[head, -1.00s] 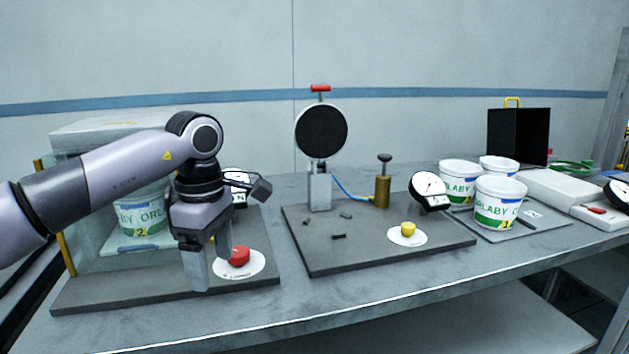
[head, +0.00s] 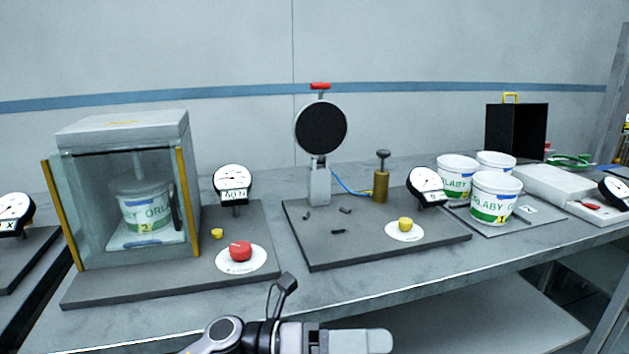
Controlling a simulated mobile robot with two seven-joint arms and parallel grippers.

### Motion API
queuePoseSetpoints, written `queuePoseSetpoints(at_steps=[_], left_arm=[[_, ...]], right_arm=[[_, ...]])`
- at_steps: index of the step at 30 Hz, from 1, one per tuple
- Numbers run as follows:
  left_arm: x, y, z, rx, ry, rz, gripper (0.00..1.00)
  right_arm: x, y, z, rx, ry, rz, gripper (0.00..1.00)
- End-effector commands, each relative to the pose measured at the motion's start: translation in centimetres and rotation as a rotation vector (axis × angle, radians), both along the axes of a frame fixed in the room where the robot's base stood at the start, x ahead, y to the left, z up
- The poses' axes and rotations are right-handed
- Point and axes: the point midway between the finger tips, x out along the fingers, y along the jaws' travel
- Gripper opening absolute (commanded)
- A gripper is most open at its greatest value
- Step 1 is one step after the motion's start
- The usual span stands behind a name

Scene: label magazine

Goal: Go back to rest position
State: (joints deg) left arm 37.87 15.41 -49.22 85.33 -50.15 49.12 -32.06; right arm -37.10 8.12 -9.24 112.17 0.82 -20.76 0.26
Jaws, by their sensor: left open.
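My left gripper (head: 365,341) is low at the bottom edge of the head view, in front of the bench, pointing right. It is open and nothing shows in it; part of it is cut off by the frame. The red button (head: 240,251) on its white disc stands free on the left base plate (head: 120,290), apart from the gripper. My right gripper is not in view.
A glass-sided press box (head: 122,129) holds a white tub (head: 146,208). The middle plate (head: 345,258) carries a round black disc (head: 321,127) and a yellow button (head: 405,224). White tubs (head: 496,198) stand to the right. The bench front is clear.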

Motion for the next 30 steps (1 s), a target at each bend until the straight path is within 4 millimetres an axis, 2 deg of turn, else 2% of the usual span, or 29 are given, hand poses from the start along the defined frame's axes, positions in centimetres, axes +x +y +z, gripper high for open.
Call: queuePoseSetpoints(at_steps=[4, 8, 11, 17, 20, 23, 27, 30], left_arm=[[1.0, 1.6, 0.0, -0.189, 0.324, 0.158, 0.76], [2.4, 4.1, -1.2, -0.337, 0.608, 0.299, 0.76], [3.1, 6.7, -3.2, -0.443, 0.831, 0.407, 0.76], [3.0, 12.7, -9.2, -0.641, 1.276, 0.630, 0.76], [1.7, 15.8, -13.0, -0.735, 1.497, 0.745, 0.76], [-0.6, 19.0, -16.9, -0.828, 1.710, 0.864, 0.76], [-5.1, 22.9, -21.9, -0.950, 1.984, 1.024, 0.76], [-8.3, 24.9, -24.5, -1.021, 2.133, 1.119, 0.76]], right_arm=[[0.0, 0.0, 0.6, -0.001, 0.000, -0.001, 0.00], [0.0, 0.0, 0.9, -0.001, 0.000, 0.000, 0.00], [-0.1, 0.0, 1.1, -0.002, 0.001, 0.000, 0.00], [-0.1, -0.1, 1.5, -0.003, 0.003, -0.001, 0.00], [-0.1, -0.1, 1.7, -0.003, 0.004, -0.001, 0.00], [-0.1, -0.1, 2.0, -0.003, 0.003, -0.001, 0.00], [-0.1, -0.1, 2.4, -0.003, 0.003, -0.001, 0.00], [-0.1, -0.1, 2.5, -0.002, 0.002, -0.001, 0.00]])
